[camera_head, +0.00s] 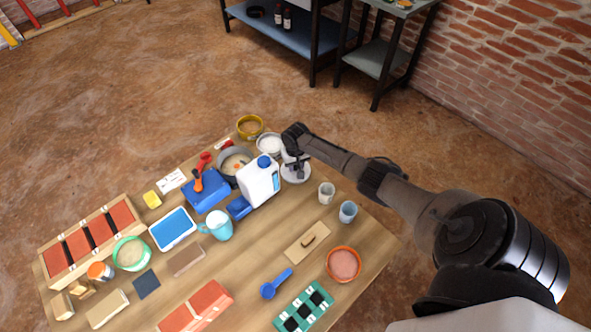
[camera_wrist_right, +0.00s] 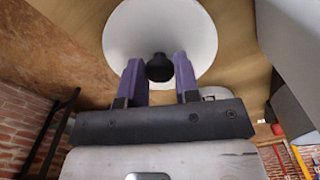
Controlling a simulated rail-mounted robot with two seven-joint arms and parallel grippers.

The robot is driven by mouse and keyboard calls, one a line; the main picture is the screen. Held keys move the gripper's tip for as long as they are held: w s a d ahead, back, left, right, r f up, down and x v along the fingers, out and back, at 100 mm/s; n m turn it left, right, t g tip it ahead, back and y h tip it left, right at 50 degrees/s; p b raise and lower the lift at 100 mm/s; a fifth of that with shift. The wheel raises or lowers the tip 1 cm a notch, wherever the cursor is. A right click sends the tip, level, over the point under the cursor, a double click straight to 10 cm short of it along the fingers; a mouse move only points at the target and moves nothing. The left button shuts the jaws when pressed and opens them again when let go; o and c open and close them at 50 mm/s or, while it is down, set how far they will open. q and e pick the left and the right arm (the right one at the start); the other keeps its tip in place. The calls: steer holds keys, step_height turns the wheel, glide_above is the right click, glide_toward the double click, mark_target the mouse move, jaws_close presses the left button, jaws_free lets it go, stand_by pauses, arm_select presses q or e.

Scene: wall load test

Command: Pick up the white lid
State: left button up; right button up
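The white lid (camera_head: 296,173) is a round disc at the far right part of the wooden table, partly covered by my right gripper (camera_head: 297,163). In the right wrist view the lid (camera_wrist_right: 185,22) is a wide white disc with a black knob (camera_wrist_right: 159,68). My right gripper's purple fingers (camera_wrist_right: 160,75) stand on either side of that knob. The gap between fingers and knob is too small to tell whether they touch or grip it. I cannot tell whether the lid rests on the table or is slightly raised. My left gripper is not in view.
A white jug with a blue cap (camera_head: 259,180) stands close left of the lid. A metal pot (camera_head: 234,162), a white-filled bowl (camera_head: 270,145) and a yellow bowl (camera_head: 250,126) are near. Two cups (camera_head: 326,193) (camera_head: 348,212) stand in front.

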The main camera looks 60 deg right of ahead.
steer(key=c, duration=0.4)
